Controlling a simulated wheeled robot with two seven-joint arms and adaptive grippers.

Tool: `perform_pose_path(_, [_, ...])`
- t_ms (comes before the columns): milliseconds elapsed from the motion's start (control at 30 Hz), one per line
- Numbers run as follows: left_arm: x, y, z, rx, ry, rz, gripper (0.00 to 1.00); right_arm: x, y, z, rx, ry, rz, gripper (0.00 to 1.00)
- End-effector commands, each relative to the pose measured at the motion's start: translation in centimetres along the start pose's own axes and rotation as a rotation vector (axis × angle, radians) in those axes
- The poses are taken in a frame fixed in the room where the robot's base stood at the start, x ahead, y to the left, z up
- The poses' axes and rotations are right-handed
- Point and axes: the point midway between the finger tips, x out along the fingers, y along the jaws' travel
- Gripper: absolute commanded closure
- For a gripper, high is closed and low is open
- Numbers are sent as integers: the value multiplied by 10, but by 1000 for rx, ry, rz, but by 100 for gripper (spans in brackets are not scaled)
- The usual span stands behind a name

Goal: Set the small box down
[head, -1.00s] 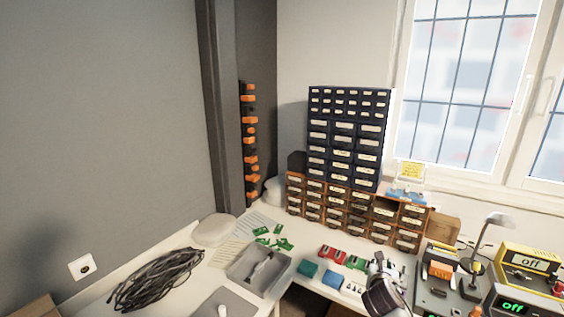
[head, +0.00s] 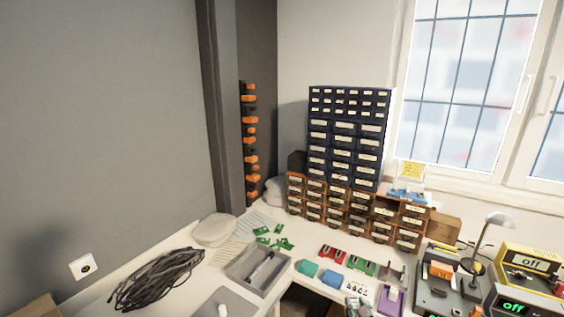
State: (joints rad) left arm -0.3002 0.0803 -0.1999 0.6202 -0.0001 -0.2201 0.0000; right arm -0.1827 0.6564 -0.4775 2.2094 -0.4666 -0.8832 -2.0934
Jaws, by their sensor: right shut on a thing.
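My left gripper is not in view.
Teal (head: 307,268) and blue (head: 332,279) pieces lie left of the gripper. A purple and white item (head: 390,300) is to its right. Red parts (head: 331,253) lie behind.

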Motion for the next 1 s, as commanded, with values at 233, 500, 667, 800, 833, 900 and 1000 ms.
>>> perform_pose_path(233, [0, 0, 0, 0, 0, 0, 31, -8, -8, -34, -9, 2, 16, 97])
perform_pose_path(500, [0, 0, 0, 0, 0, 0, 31, -12, -9, -45, -7, -1, 17, 97])
perform_pose_path(667, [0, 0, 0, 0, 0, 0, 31, -11, -9, -45, -7, -1, 16, 97])
perform_pose_path(800, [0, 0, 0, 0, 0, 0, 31, -11, -9, -44, -8, -1, 16, 97])
perform_pose_path(833, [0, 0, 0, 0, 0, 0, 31, -11, -9, -44, -8, -1, 16, 97])
perform_pose_path(900, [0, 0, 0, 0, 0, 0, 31, -11, -9, -44, -9, -1, 17, 97])
perform_pose_path(1000, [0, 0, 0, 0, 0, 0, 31, -11, -9, -43, -10, -3, 18, 97])
